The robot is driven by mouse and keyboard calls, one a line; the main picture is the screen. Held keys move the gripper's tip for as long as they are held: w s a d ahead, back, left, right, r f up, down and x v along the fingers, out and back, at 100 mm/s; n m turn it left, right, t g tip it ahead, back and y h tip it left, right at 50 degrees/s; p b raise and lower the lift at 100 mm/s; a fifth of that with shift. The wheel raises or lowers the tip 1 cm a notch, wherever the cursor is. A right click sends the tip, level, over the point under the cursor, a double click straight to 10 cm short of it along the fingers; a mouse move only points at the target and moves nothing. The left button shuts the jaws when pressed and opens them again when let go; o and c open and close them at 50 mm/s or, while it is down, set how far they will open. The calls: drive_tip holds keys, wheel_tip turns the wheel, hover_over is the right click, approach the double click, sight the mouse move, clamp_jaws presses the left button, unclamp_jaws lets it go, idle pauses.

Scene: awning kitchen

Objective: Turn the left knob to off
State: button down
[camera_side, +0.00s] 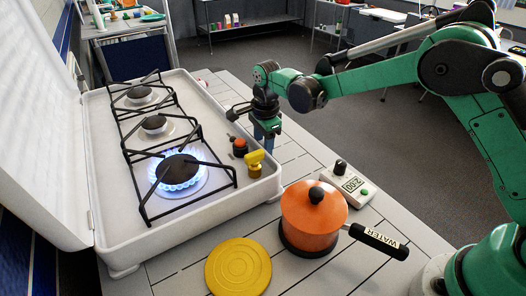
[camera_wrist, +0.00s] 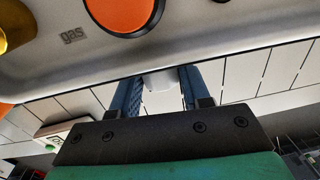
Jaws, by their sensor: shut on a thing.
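The white stove (camera_side: 175,225) has several burners; the nearest burner (camera_side: 177,172) burns with a blue flame. A yellow knob (camera_side: 254,163) stands on its front rim, nearest that burner. It shows at the upper left edge in the wrist view (camera_wrist: 12,28). An orange knob (camera_side: 240,147) sits beside it and shows at the top of the wrist view (camera_wrist: 125,12). My gripper (camera_side: 266,132) hangs just outside the front rim, past the orange knob and apart from the yellow one. In the wrist view its fingers (camera_wrist: 160,90) close around a small pale piece (camera_wrist: 161,82) at the stove's edge.
An orange pot (camera_side: 310,222) with a black handle and a yellow disc (camera_side: 238,267) stand in front of the stove. A white timer (camera_side: 350,185) reads 2:00. Black grates (camera_side: 137,205) cover the burners.

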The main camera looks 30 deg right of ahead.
sight(262, 141)
drive_tip(key=shift+w+g, duration=0.2)
drive_tip(key=shift+g, duration=1.3)
drive_tip(key=shift+c, duration=2.1)
unclamp_jaws()
drive_tip(key=shift+w+r, duration=0.15)
drive_tip(key=shift+r, duration=0.75)
drive_tip(key=shift+w+r, duration=0.2)
drive_tip(key=shift+r, duration=0.7)
drive_tip(key=shift+w+r, duration=0.15)
drive_tip(key=shift+r, duration=0.75)
